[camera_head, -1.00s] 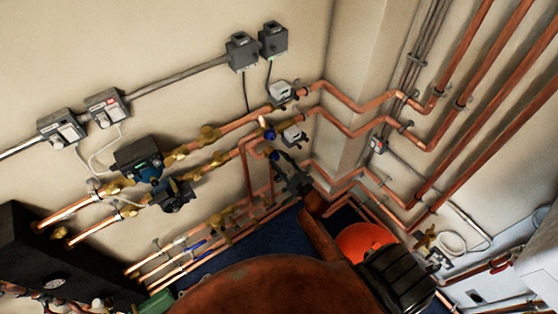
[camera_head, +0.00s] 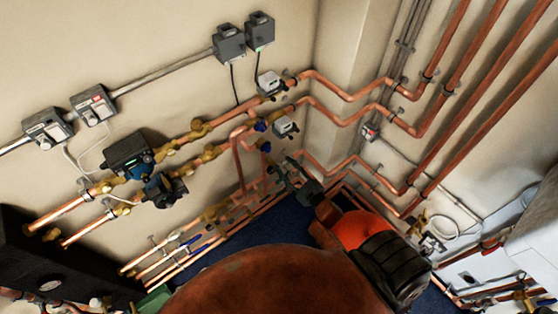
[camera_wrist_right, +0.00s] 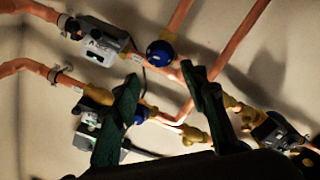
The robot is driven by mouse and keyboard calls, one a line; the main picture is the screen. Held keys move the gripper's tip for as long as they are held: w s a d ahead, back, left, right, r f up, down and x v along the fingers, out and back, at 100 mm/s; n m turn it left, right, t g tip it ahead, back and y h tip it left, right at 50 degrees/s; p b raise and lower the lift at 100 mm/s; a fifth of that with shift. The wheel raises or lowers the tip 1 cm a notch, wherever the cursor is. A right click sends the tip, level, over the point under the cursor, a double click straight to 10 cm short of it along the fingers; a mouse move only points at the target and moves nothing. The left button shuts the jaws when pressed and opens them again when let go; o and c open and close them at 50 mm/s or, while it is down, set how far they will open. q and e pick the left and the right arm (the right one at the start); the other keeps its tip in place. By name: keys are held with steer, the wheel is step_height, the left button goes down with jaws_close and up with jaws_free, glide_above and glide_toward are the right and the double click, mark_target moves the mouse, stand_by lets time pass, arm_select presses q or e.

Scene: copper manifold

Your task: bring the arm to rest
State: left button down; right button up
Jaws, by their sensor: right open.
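My right gripper (camera_head: 284,169) is in the middle of the head view, in front of the copper pipes near the wall corner. Its dark fingers are small there. In the right wrist view the gripper (camera_wrist_right: 160,73) has its two dark green fingers well apart, with nothing between them but background pipe and wall. No held object shows. Whether the fingers touch any pipe cannot be told. My left gripper is not in view.
Copper pipes (camera_head: 350,95) run along both walls. Behind the right fingers are a blue-capped valve (camera_wrist_right: 160,53) and a grey actuator box (camera_wrist_right: 97,42). Two pumps (camera_head: 130,153) sit to the left. A black cabinet (camera_head: 50,262) stands lower left. Blue floor (camera_head: 270,232) is partly free.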

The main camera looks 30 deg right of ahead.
steer(key=shift+s, duration=0.75)
steer(key=shift+d, duration=0.1)
steer(key=s+f+m+g+h+b, duration=0.1)
steer(key=s+f+m+g, duration=0.3)
steer(key=f, duration=0.8)
steer(key=s+f+n+g+b, duration=0.15)
steer(key=s+f, duration=0.45)
steer(key=f, duration=0.7)
steer(key=s+f+m+g+h+b, duration=0.1)
steer(key=s+f+m+g, duration=0.3)
steer(key=f, duration=0.8)
steer(key=s+a+f+g+b, duration=0.1)
steer(key=s+f+g, duration=0.1)
steer(key=s+f, duration=0.5)
steer(key=s+a+f+m+g+b, duration=0.1)
steer(key=s+f, duration=0.5)
steer(key=s, duration=0.8)
steer(key=s+a+f+g+b, duration=0.1)
steer(key=s+a+f+g, duration=0.2)
steer(key=s+f, duration=0.4)
steer(key=s+g, duration=0.1)
steer(key=s, duration=0.3)
steer(key=shift+a+f, duration=0.15)
steer(key=shift+f, duration=0.15)
steer(key=shift+m+g, duration=0.25)
steer(key=shift+c, duration=0.4)
